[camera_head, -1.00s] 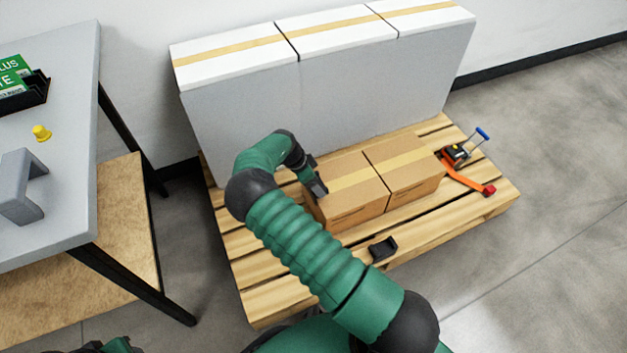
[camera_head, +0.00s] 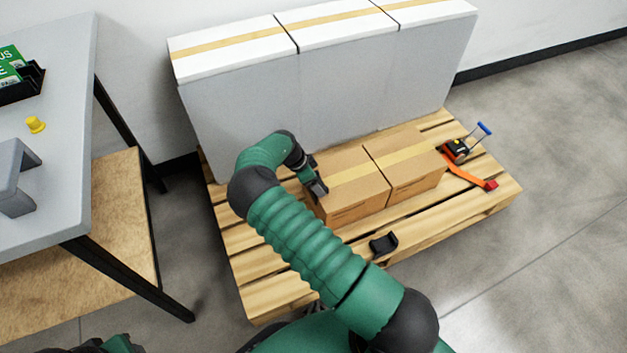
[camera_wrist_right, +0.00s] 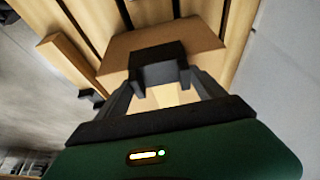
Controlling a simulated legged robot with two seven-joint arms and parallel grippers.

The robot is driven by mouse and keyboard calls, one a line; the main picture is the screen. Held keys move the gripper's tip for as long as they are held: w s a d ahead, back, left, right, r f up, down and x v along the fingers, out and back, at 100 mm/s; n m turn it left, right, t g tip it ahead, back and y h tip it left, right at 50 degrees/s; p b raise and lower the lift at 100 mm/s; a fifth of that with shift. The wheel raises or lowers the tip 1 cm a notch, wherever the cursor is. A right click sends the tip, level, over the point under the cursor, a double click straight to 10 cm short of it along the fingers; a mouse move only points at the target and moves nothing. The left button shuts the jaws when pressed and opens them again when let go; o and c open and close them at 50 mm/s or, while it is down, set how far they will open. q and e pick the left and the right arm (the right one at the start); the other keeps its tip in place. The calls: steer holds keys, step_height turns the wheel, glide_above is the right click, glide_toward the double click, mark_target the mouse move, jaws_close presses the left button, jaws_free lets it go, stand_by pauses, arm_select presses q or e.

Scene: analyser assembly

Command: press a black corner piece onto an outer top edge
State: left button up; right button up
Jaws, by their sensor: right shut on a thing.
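My right gripper (camera_head: 317,188) is at the left end of the left cardboard box (camera_head: 358,205), near its top edge. In the right wrist view the gripper (camera_wrist_right: 160,88) is shut on a black corner piece (camera_wrist_right: 158,62), which lies against the box (camera_wrist_right: 205,40). I cannot tell whether the piece sits fully on the edge. A second black corner piece (camera_head: 383,244) lies loose on the pallet (camera_head: 265,297) in front of the boxes. My left gripper is not in view; only a bit of my left arm shows at the bottom left.
A second cardboard box (camera_head: 415,178) adjoins the first. A ratchet strap (camera_head: 458,150) with an orange band lies to the right. Tall white-topped boxes (camera_head: 330,100) stand behind. A grey table (camera_head: 55,200) with a yellow knob (camera_head: 36,124) is at the left.

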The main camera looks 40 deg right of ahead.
steer(key=shift+f, duration=0.4)
stand_by(0.5)
steer(key=o, duration=1.3)
steer(key=shift+r, duration=0.15)
steer(key=shift+r+p, duration=2.45)
steer(key=shift+r, duration=0.95)
